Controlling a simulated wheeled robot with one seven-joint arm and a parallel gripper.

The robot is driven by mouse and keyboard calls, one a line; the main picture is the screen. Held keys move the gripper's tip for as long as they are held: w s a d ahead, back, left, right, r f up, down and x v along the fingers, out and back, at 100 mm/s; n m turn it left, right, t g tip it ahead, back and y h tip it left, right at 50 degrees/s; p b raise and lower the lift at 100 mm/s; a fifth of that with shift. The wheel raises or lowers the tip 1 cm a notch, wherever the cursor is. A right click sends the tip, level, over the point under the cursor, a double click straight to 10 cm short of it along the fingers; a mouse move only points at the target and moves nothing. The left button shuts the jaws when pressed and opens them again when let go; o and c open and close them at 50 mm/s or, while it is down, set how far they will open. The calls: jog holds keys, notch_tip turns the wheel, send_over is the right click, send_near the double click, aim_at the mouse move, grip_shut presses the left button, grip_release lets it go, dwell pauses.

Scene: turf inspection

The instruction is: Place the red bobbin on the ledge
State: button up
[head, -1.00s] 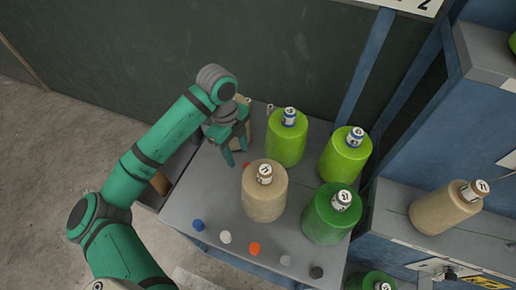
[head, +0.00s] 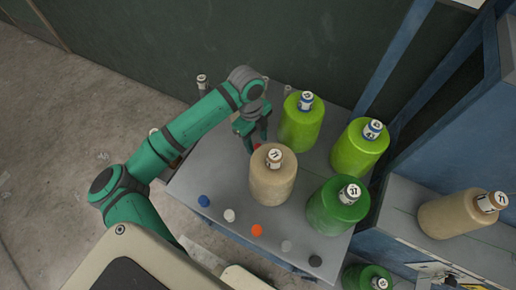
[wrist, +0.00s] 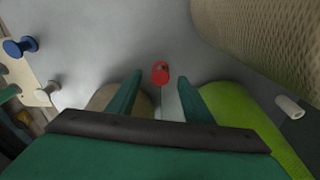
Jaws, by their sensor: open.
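The red bobbin (wrist: 160,72) stands on the grey tabletop, just past and between my fingertips in the wrist view. In the head view, only a bit of the red bobbin (head: 257,147) shows beside my fingers and the tan bottle-shaped container. My gripper (wrist: 159,84) is open and empty, its two fingers apart and pointing at the bobbin; in the head view my gripper (head: 257,141) is low over the back of the table. I cannot tell for sure which surface is the ledge; a grey shelf (head: 402,213) is at the right.
The tan container (head: 272,184) stands close by my gripper, with light green (head: 300,128) and dark green (head: 335,212) ones around. Small blue (head: 204,201), white, orange (head: 257,230), grey and black bobbins line the table's front. Another tan container (head: 450,215) is on the right shelf.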

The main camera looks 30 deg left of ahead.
jog(key=shift+d+f, duration=0.15)
jog(key=shift+f, duration=0.9)
grip_shut()
jog(key=shift+r, duration=0.1)
notch_tip(320, 180, up, 10)
